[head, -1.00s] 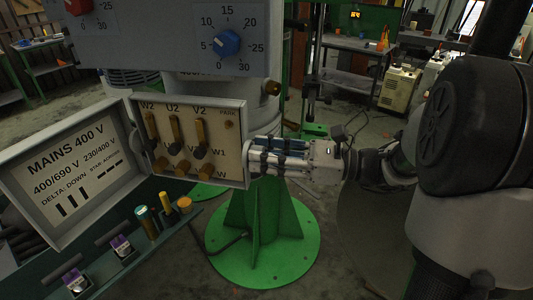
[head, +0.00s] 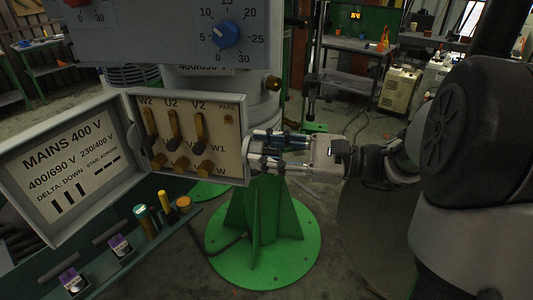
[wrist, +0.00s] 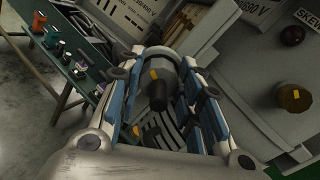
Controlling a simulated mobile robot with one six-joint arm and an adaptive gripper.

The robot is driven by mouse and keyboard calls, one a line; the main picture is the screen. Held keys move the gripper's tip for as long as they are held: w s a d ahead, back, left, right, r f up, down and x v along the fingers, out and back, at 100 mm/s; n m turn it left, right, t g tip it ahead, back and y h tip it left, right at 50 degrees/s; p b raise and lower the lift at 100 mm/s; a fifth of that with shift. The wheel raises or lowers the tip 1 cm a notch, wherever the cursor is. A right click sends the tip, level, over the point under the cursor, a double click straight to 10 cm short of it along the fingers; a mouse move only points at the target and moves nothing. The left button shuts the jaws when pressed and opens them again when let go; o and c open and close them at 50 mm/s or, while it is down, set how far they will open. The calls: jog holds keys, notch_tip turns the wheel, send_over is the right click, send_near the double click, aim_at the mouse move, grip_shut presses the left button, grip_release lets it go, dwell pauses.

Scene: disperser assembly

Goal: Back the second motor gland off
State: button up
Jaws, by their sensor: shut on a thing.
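In the wrist view, a dark grey, round gland (wrist: 157,93) with a yellow mark sits between the blue-sided fingers of my gripper (wrist: 163,72). It stands out from the side of the grey terminal box. In the head view, my gripper (head: 254,151) reaches from the right to the right side wall of the open terminal box (head: 239,116). It is shut on the gland there, and the fingers hide the gland in that view. I cannot tell how far the gland is threaded in.
A brass plug (head: 272,85) sits on the motor's side above the gripper; it also shows in the wrist view (wrist: 294,98). The box's open lid (head: 66,172) hangs left. A green bench (head: 150,238) holds small parts below. Open floor lies right of the green pedestal (head: 262,235).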

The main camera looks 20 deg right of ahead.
jog(key=n+b, duration=0.1)
jog(key=n, duration=0.1)
jog(key=n+b, duration=0.1)
jog(key=n, duration=0.1)
jog(key=shift+s+f, duration=0.1)
jog(key=shift+f, duration=0.1)
jog(key=n+b, duration=0.3)
jog(key=n, duration=0.1)
jog(key=shift+a+f+b, duration=0.1)
jog(key=shift+b, duration=0.2)
jog(key=n+b, duration=0.1)
jog(key=n, duration=0.7)
jog(key=shift+n, duration=0.3)
jog(key=o, duration=1.1)
jog(key=shift+c, duration=0.2)
